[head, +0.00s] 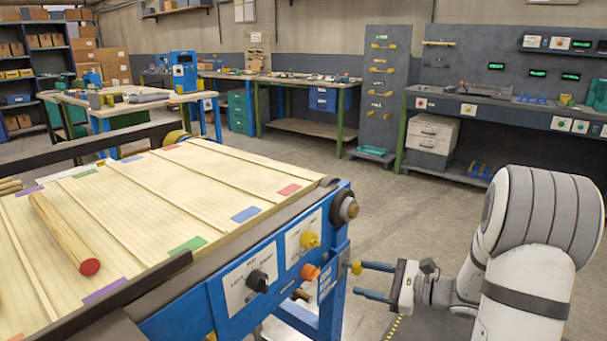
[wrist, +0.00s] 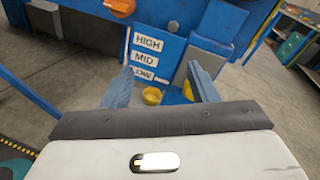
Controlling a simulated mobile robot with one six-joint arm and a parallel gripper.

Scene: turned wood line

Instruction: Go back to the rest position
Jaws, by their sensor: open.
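My gripper (head: 372,281) is at the lower right in the head view, beside the control end of a blue-framed conveyor (head: 190,308). My white arm comes in from the lower right and looks bent.
A turned wood rod (head: 62,235) with a red end lies on the slatted belt. Knobs, one black (head: 258,281) and one yellow (head: 310,240), stick out of the conveyor's panel near my gripper. Workbenches line the back wall. The grey floor (head: 400,215) between is clear.

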